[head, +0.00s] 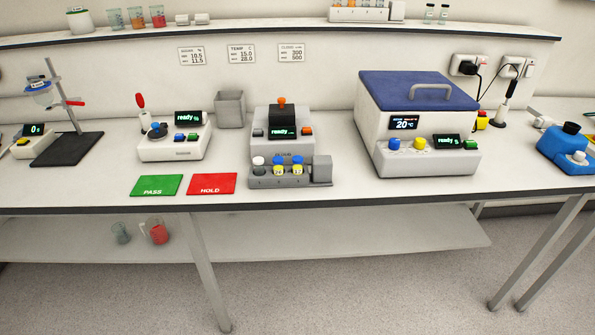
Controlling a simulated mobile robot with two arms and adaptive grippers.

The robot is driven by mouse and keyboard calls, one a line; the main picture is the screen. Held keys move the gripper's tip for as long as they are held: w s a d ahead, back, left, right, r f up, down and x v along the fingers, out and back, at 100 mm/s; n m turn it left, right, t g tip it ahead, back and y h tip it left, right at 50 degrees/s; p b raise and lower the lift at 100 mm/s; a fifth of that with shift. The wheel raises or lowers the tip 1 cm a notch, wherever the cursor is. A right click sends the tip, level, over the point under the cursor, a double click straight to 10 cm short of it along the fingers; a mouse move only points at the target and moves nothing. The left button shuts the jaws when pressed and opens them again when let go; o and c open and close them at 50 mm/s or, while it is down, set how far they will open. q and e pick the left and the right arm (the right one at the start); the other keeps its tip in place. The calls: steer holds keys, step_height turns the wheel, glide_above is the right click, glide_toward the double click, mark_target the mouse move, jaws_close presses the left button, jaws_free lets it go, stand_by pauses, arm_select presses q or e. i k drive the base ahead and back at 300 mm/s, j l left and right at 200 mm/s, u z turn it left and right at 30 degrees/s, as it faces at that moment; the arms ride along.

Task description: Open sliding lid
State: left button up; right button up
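A large white box-shaped device (371,133) stands right of centre on the bench. Its flat blue lid (385,92) with a grey bar handle (431,93) covers the top and looks shut. A smaller grey-white device (264,145) stands at the centre. It has a dark cover (283,116) with an orange knob (282,102) at its top. I cannot tell which of these covers is the sliding lid. Neither of my grippers is in view.
A grey rack (258,182) with several capped vials stands before the centre device. Green PASS (157,184) and red HOLD (212,182) mats lie front left. A grey bin (230,108) stands behind. A blue device (565,151) is at right. The bench front (345,190) has free room.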

mark_target(281, 108)
steer(key=i+j+z, duration=0.15)
steer(key=z, duration=0.2)
steer(key=i+j+z, duration=0.1)
steer(key=z, duration=0.25)
steer(key=i+j+z, duration=0.1)
steer(key=j+z, duration=0.25)
steer(key=l, duration=0.1)
